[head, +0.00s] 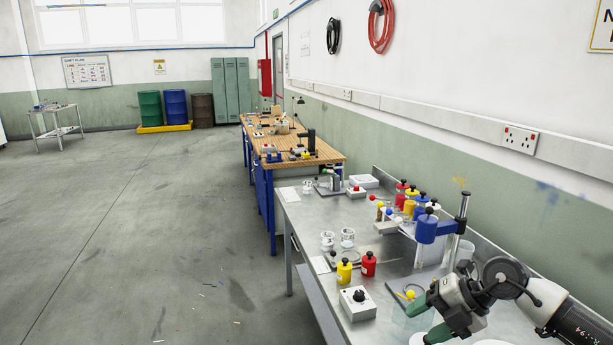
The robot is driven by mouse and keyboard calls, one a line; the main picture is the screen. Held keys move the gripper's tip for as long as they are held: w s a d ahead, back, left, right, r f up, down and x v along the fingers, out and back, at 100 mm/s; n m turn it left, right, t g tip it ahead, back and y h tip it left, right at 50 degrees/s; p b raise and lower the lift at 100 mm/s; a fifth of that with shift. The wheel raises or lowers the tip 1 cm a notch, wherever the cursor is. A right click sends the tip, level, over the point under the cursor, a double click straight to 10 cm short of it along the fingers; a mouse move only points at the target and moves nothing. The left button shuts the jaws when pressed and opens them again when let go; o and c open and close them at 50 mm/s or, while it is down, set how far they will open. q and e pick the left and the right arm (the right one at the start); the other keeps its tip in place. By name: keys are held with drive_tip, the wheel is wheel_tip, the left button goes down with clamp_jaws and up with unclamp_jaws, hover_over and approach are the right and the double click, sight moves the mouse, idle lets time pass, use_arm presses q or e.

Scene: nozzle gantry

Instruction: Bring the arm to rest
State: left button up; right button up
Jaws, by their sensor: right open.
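My right arm comes in from the lower right corner, over the near right end of the metal bench (302,220). Its gripper (426,320) points down and left, with two green fingertips spread apart and nothing seen between them. It is over or close to the bench's near part, in front of the nozzle gantry; the exact height is unclear. The gantry has a blue head (427,228) and a metal post (462,225). My left gripper is not in view.
A yellow bottle (344,272), a red bottle (368,264) and a grey box with a black knob (358,302) stand left of the gripper. Several coloured bottles stand behind the gantry head. A wooden bench (318,145) lies beyond.

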drive_tip(key=s+a+r+m+t+y, duration=0.25)
drive_tip(key=a+t+y, duration=0.2)
drive_tip(key=a, duration=0.25)
drive_tip(key=s+a+r+m+t+y, duration=0.1)
drive_tip(key=a+r+m+t+y, duration=0.1)
drive_tip(key=a+m+t+y, duration=0.4)
drive_tip(key=s+d+f+m+t+h, duration=0.4)
drive_tip(key=d+f+m+h, duration=0.45)
drive_tip(key=m+h, duration=0.9)
drive_tip(key=s+d+f+m+g+h, duration=0.1)
drive_tip(key=s+f+g, duration=0.55)
drive_tip(key=s, duration=0.45)
drive_tip(key=s+d+f+m+g, duration=0.2)
drive_tip(key=s+f+g, duration=0.45)
drive_tip(key=s, duration=0.35)
drive_tip(key=s+f+g+b, duration=0.25)
drive_tip(key=f+b, duration=0.85)
drive_tip(key=f, duration=2.8)
drive_tip(key=s+d+f+b, duration=0.1)
drive_tip(key=s+f+b, duration=0.2)
drive_tip(key=s+f, duration=0.5)
drive_tip(key=s+d+f+b, duration=0.1)
drive_tip(key=s+f+b, duration=0.3)
drive_tip(key=s+f, duration=0.4)
wheel_tip(320, 180, down, 5)
drive_tip(key=shift+d+f+n, duration=0.15)
drive_tip(key=shift+d+n, duration=0.1)
drive_tip(key=shift+n, duration=0.15)
